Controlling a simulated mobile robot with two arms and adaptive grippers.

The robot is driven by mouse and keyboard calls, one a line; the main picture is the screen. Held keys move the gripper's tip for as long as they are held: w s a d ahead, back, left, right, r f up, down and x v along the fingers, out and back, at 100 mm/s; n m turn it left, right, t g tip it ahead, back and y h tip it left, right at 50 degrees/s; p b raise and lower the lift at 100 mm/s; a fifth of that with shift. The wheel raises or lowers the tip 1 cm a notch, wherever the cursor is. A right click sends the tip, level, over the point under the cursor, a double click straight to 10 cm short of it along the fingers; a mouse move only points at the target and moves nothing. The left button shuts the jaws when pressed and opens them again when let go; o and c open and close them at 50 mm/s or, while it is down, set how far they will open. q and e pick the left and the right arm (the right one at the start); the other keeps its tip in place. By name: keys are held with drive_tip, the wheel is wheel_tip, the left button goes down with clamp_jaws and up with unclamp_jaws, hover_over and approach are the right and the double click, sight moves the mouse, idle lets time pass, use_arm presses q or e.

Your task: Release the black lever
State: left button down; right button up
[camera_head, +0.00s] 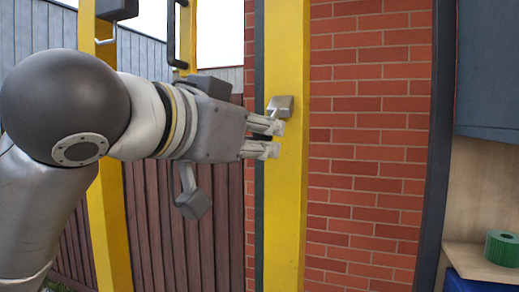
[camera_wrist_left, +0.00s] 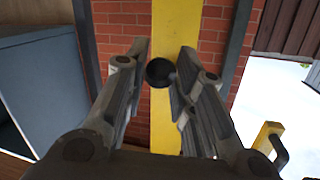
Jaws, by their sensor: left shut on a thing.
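My left gripper (camera_head: 272,139) reaches in from the left to a yellow post (camera_head: 285,220), with its two fingertips in front of the post. In the left wrist view, the black lever (camera_wrist_left: 160,72) shows as a dark round knob between the fingers, against the yellow post. The gripper is shut on this lever, its fingers standing apart around the knob. The head view shows a grey square knob (camera_head: 280,105) on the post just above the fingertips. My right gripper is not in view.
A red brick wall (camera_head: 365,130) stands behind the post. At the right are a blue-grey cabinet (camera_head: 490,70) and a green roll (camera_head: 502,247) on a wooden shelf. A brown fence (camera_head: 160,240) stands at the left.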

use_arm(q)
drive_tip(key=shift+s+a+r+n+g+y+p, duration=0.15)
drive_tip(key=shift+r+g+y+p, duration=0.35)
drive_tip(key=shift+r+p, duration=0.95)
drive_tip(key=shift+s+a+r+n+g+y+p, duration=0.15)
drive_tip(key=shift+r+g+p, duration=0.55)
drive_tip(key=shift+r+p, duration=0.75)
drive_tip(key=shift+w+f, duration=0.1)
drive_tip(key=shift+f, duration=0.05)
drive_tip(key=c, duration=1.5)
unclamp_jaws()
drive_tip(key=shift+d, duration=0.15)
drive_tip(key=o, duration=0.3)
drive_tip(key=shift+w+d+f, duration=0.15)
drive_tip(key=shift+w+f, duration=0.05)
drive_tip(key=shift+w, duration=0.05)
drive_tip(key=shift+f, duration=0.1)
drive_tip(key=shift+s, duration=0.1)
drive_tip(key=v, duration=1.2)
